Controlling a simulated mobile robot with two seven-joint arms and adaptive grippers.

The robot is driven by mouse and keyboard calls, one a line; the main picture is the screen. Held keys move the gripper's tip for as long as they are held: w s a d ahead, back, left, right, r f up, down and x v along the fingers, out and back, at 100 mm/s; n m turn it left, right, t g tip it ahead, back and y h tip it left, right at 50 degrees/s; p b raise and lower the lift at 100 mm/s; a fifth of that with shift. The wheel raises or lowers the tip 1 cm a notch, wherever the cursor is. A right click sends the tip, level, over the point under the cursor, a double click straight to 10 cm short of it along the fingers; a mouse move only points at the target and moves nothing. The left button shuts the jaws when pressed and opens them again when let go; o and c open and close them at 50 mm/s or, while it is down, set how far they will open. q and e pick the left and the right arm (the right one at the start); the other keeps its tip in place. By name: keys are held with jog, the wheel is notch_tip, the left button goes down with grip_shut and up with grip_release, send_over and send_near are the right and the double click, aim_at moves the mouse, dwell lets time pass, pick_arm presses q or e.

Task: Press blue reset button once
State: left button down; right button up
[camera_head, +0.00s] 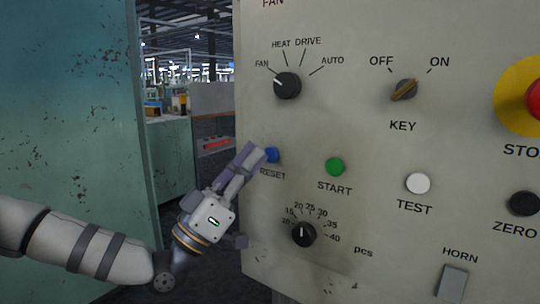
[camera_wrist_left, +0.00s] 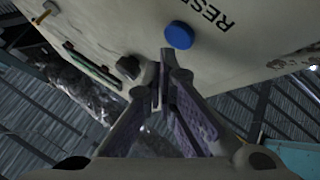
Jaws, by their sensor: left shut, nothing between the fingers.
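The blue reset button (camera_head: 272,155) is at the left side of the panel, above the word RESET. I cannot tell whether the tips touch the panel. My right gripper is not in view.
The grey panel (camera_head: 350,215) also has a green START button (camera_head: 335,167), a white TEST button (camera_head: 418,183), a FAN selector knob (camera_head: 287,85), a pcs dial (camera_head: 304,234) and a key switch (camera_head: 404,90). A teal cabinet wall (camera_head: 75,120) stands at the left.

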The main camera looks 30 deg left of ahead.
pick_arm(q)
jog(key=shift+w, duration=0.4)
jog(key=shift+w, duration=0.35)
dwell(0.4)
dwell(0.4)
jog(key=shift+s, duration=0.8)
jog(key=shift+p, duration=0.3)
